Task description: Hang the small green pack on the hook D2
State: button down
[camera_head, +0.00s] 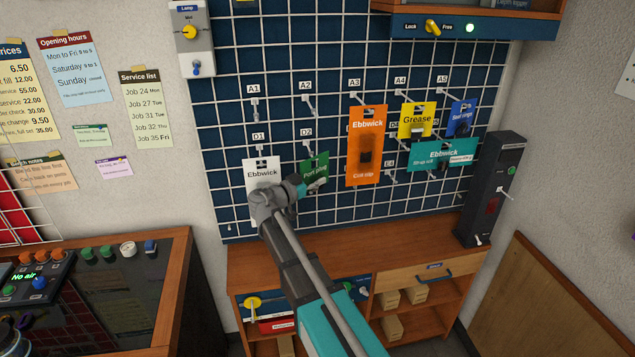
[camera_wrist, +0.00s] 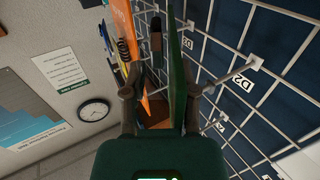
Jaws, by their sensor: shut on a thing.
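The small green pack (camera_head: 315,170) is at the panel just below the D2 label (camera_head: 307,132). My gripper (camera_head: 313,186) is shut on its lower part. In the wrist view the pack (camera_wrist: 178,65) shows nearly edge-on between the fingers (camera_wrist: 165,100). The hook D2 (camera_wrist: 232,75) juts from the grid to the pack's right, its tip near the right finger. In the head view the hook D2 (camera_head: 307,145) is close to the pack's top edge. I cannot tell whether the pack's hole is around the hook.
A white pack (camera_head: 262,172) hangs at D1, left of my gripper. A large orange pack (camera_head: 367,145) hangs to the right, with yellow (camera_head: 417,120), blue (camera_head: 461,117) and teal packs (camera_head: 442,154) beyond. A wooden bench (camera_head: 400,250) lies below the grid.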

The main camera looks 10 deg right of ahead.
jog(key=shift+w+f, duration=0.1)
jog(key=shift+w, duration=1.6)
jog(key=shift+w+f+b, duration=0.3)
jog(key=shift+w+b, duration=0.1)
jog(key=shift+w, duration=0.2)
jog(key=shift+c, duration=1.5)
grip_release()
jog(key=shift+a, duration=0.15)
jog(key=v, duration=1.1)
jog(key=shift+s+a, duration=0.2)
jog(key=shift+a, duration=0.15)
